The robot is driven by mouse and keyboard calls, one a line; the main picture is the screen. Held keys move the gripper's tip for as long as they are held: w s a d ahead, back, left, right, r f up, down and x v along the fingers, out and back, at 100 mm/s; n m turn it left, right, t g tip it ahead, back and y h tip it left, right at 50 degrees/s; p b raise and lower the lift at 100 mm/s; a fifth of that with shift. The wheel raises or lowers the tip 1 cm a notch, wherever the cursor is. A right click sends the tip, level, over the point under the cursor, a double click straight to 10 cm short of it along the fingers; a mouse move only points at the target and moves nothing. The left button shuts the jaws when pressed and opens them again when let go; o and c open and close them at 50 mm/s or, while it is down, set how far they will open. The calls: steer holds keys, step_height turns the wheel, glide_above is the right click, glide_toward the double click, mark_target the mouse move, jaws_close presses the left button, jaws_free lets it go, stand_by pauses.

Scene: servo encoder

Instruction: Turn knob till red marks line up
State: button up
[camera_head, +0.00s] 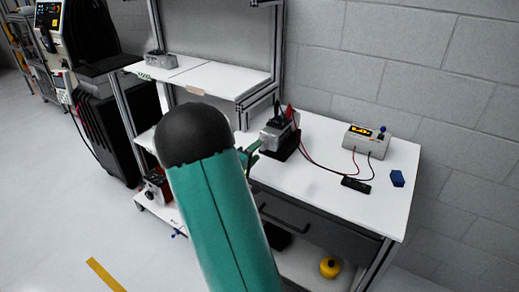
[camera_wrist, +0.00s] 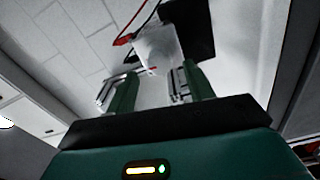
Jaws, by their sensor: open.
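The servo unit (camera_head: 281,133) is a grey block on a dark base on the white workbench, with red and black clips on top. In the wrist view a pale round knob (camera_wrist: 157,48) shows just beyond my fingertips, with a small red mark (camera_wrist: 152,70) at its near edge. I cannot make out a second red mark clearly. My gripper (camera_wrist: 159,72) is open, with one green finger on each side of the knob's line and visible gaps. In the head view my green gripper (camera_head: 252,152) is beside the servo unit, mostly hidden by my arm.
A yellow object (camera_head: 330,267) sits below.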

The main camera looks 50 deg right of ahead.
steer(key=s+a, duration=0.1)
steer(key=a, duration=0.9)
steer(key=s+a+r+m+g+y, duration=0.3)
steer(key=s+a+r+y, duration=0.2)
steer(key=s+a+y, duration=0.35)
steer(key=s+a+r+n+t+y, duration=0.1)
steer(key=a+r+t+y, duration=0.1)
steer(key=a, duration=0.6)
steer(key=s+a+r+n+t+y, duration=0.1)
steer(key=a+y, duration=0.3)
steer(key=a, duration=0.5)
steer(key=s+a+r+n+t+y, duration=0.1)
steer(key=s+a+r+t+y, duration=0.1)
steer(key=a, duration=0.6)
steer(key=shift+a+r+n+t+y, duration=0.4)
steer(key=shift+r+t+y, duration=0.35)
steer(key=shift+t, duration=0.25)
steer(key=shift+s+d, duration=0.1)
steer(key=shift+s, duration=0.05)
steer(key=c, duration=0.3)
steer(key=shift+c, duration=0.2)
